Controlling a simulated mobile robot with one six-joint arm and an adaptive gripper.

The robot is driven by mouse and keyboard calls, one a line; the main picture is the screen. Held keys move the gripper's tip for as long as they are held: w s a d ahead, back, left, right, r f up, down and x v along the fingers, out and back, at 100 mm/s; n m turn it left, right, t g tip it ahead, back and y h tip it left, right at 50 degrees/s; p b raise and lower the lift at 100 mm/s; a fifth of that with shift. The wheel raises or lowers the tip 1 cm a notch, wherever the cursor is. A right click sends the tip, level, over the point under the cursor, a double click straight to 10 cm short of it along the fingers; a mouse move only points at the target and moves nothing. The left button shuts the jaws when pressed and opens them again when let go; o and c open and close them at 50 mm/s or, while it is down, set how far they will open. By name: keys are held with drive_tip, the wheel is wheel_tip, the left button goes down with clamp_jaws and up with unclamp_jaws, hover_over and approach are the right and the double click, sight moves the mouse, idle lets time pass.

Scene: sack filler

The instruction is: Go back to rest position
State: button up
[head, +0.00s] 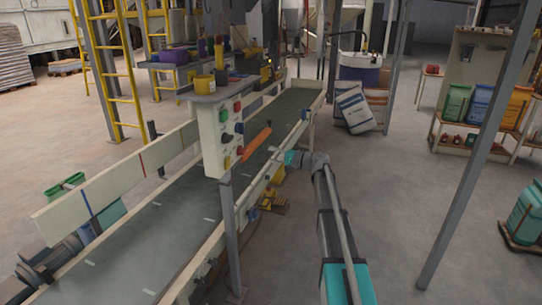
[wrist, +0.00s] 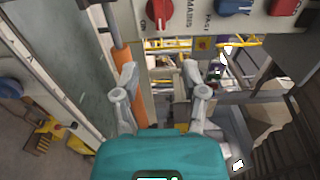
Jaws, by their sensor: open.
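My gripper (wrist: 158,72) is open in the wrist view, its two grey fingers spread and nothing held between their tips. In the head view its teal body (head: 291,158) is beside the conveyor, right of the control panel (head: 222,136); the fingers are hard to make out there. The panel carries red, green, blue and black knobs. In the wrist view the panel's face (wrist: 255,22) is at the top, beyond the fingertips. An orange bar (head: 256,143) is near the panel; it also shows in the wrist view (wrist: 138,80), partly behind the left finger. I cannot tell whether they touch.
The conveyor belt (head: 165,237) runs along the left of my arm. A grey post (head: 232,235) stands under the panel; another post (head: 478,143) rises at right. A white sack (head: 355,108) leans near the belt's far end.

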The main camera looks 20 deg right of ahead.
drive_tip(key=s+a+f+n+g+h, duration=0.25)
drive_tip(key=s+a+f, duration=0.35)
drive_tip(key=s, duration=0.3)
drive_tip(key=s+a+f+n+g+h, duration=0.2)
drive_tip(key=s+a+f+g+h, duration=0.15)
drive_tip(key=s+a+f, duration=0.4)
drive_tip(key=s+d+f+n+g+h, duration=0.1)
drive_tip(key=s+f+g+h, duration=0.2)
drive_tip(key=s, duration=0.8)
drive_tip(key=s+d+f+n+g+h, duration=0.2)
drive_tip(key=s+h, duration=0.3)
drive_tip(key=s, duration=0.7)
wheel_tip(320, 180, up, 17)
drive_tip(key=p, duration=1.7)
drive_tip(key=shift+h, duration=0.3)
